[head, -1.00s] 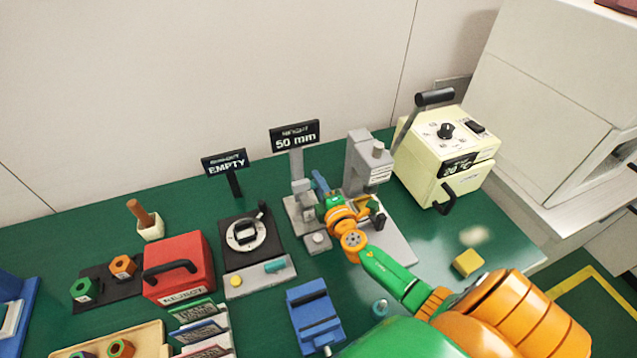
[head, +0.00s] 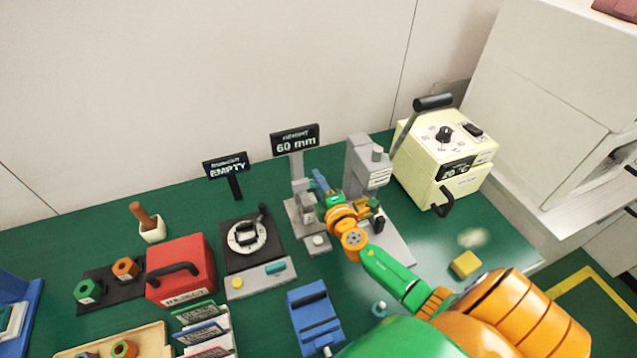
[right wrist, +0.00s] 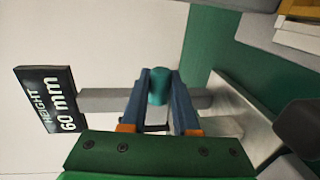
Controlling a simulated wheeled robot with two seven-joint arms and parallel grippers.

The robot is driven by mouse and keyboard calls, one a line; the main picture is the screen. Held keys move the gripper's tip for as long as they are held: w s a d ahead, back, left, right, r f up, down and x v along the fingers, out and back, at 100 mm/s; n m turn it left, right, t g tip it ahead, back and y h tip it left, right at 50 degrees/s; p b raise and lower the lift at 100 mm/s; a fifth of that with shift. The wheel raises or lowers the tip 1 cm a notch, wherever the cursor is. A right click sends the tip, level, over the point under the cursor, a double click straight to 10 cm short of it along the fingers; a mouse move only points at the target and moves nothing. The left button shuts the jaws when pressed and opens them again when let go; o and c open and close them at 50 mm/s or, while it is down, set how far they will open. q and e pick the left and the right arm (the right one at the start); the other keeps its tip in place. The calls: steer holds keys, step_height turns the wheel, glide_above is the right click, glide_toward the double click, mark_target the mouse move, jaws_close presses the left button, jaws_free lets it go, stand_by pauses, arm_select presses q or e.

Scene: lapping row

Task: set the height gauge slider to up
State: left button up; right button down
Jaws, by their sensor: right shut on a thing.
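The height gauge is a grey post on a grey base (head: 294,212), and its black sign (head: 295,140) reads HEIGHT 60 mm. The sign also shows in the right wrist view (right wrist: 48,100). My right gripper (head: 318,182) is at the post in the head view. In the right wrist view, its two blue fingers (right wrist: 158,85) are shut on a teal slider knob (right wrist: 159,84) in front of the grey post (right wrist: 105,99). The arm hides part of the gauge in the head view. My left gripper is not in view.
A grey stand (head: 358,165) is close to the right of my gripper, with a cream box with a dial (head: 445,150) beyond it. A black plate with a round dial (head: 262,245) is to the left. A yellow block (head: 465,264) lies at the right.

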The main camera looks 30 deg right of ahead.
step_height(320, 180, up, 4)
steer(key=shift+r+p, duration=0.1)
steer(key=shift+p, duration=1)
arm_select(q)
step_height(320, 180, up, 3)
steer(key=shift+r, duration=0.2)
arm_select(e)
steer(key=shift+w, duration=0.1)
steer(key=c, duration=0.7)
jaws_free()
steer(key=shift+o, duration=0.2)
